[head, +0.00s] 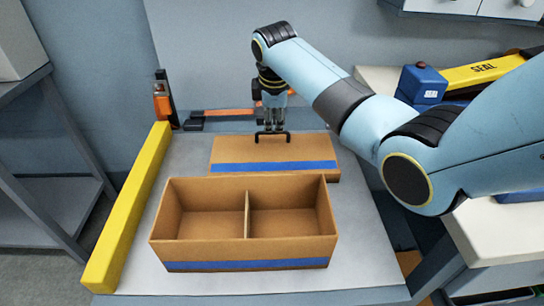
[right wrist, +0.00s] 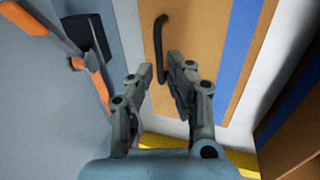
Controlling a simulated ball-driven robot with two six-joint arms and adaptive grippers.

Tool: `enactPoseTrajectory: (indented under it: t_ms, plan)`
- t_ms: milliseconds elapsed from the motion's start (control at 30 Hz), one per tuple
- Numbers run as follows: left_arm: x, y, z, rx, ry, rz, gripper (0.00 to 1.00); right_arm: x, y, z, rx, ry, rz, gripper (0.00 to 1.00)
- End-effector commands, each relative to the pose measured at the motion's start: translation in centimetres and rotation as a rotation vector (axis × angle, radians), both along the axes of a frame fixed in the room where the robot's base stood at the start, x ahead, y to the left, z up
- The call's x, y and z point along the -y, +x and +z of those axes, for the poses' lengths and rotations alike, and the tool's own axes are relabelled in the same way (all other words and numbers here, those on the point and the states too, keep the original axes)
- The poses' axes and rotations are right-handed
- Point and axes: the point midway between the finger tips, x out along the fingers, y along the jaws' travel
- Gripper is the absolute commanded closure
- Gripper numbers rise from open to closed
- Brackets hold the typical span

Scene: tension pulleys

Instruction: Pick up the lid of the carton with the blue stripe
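The carton lid (head: 235,152) is a flat brown piece with a blue stripe along its near edge and a black bar handle (head: 259,136) on top. It lies flat behind the open carton (head: 200,250), which has a blue stripe low on its front. My right gripper (head: 272,125) points down at the handle. In the right wrist view, my right gripper (right wrist: 161,66) has its fingers apart, with the handle (right wrist: 159,38) showing in the gap between them. I cannot tell whether the fingers touch it. The lid (right wrist: 202,30) shows beneath. My left gripper is not in view.
The carton has a divider and two empty compartments. A yellow bar (head: 128,205) runs along the table's left edge. Orange and black tools (head: 228,113) lie at the back.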

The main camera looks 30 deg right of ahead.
Motion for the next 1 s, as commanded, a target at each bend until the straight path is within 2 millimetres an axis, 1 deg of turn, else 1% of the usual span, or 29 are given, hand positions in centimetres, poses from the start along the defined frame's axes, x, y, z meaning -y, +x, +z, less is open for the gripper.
enactPoseTrajectory:
  t_ms: [133,300,400,500,633,667,767,800,1000]
  plan:
    - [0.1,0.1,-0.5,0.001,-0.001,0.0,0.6,0.2,0.4,-1.6,-0.002,0.001,-0.001,0.84]
    - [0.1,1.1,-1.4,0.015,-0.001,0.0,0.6,0.6,1.2,-4.3,-0.002,0.001,-0.001,0.84]
    - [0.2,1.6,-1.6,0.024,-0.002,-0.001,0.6,0.8,1.4,-5.0,0.0,0.0,-0.001,0.84]
    - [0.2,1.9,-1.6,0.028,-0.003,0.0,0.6,0.8,1.5,-5.2,0.001,0.0,-0.001,0.84]
    - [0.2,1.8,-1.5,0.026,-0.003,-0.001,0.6,0.8,1.5,-5.1,0.001,0.0,-0.001,0.84]
    - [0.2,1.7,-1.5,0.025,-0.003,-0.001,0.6,0.8,1.5,-5.1,0.001,0.0,-0.001,0.85]
    - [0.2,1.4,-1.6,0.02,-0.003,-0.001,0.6,0.8,1.5,-5.1,0.001,0.0,-0.001,0.98]
    - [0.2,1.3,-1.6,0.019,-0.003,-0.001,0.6,0.8,1.5,-5.1,0.001,0.0,-0.001,1.0]
    - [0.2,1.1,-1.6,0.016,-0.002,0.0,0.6,0.8,1.5,-5.1,0.001,0.0,-0.001,1.0]
